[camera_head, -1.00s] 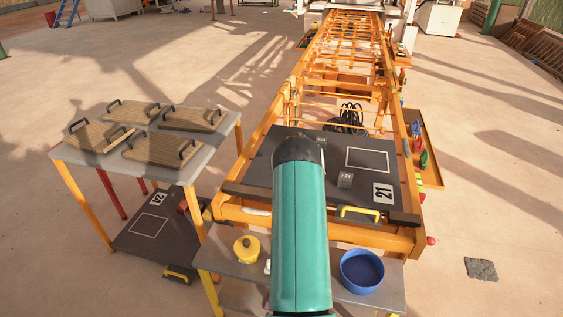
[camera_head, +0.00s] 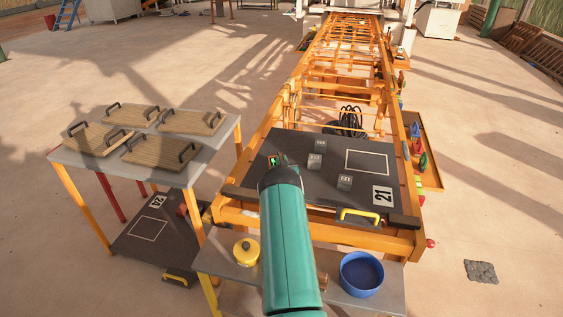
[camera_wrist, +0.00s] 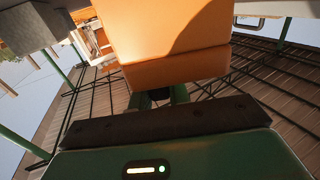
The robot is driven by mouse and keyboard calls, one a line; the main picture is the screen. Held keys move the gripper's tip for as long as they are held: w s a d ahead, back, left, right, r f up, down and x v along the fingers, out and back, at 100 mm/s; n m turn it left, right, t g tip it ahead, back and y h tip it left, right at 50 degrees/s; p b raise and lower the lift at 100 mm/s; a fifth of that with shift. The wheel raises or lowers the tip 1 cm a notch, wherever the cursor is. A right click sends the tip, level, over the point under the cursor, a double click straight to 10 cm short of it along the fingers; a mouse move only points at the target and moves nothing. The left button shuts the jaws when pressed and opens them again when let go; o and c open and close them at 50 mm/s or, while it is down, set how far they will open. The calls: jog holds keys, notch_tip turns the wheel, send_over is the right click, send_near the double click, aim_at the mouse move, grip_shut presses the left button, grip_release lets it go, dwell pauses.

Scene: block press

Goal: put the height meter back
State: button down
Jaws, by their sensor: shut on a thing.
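My gripper (camera_wrist: 158,96) is shut on an orange, box-shaped thing (camera_wrist: 165,50) that fills the upper middle of the wrist view. It looks like the height meter, but no scale or display on it shows. In the head view my green arm hides the held thing and the fingers. A small dark part with a green light (camera_head: 273,160) shows at the arm's far end, over the left side of the dark plate marked 21 (camera_head: 270,182). Several small grey blocks (camera_head: 345,182) stand on that plate, right of my arm.
A blue bowl (camera_head: 361,272) and a yellow lidded pot (camera_head: 246,252) stand on the front shelf (camera_head: 222,265). The left table (camera_head: 75,158) carries several wooden boards with handles. A tray (camera_head: 431,172) of coloured items is at right. A yellow handle (camera_head: 360,216) sits at the plate's front.

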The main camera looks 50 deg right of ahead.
jog(key=c, duration=1.3)
grip_release()
jog(key=shift+f, duration=0.15)
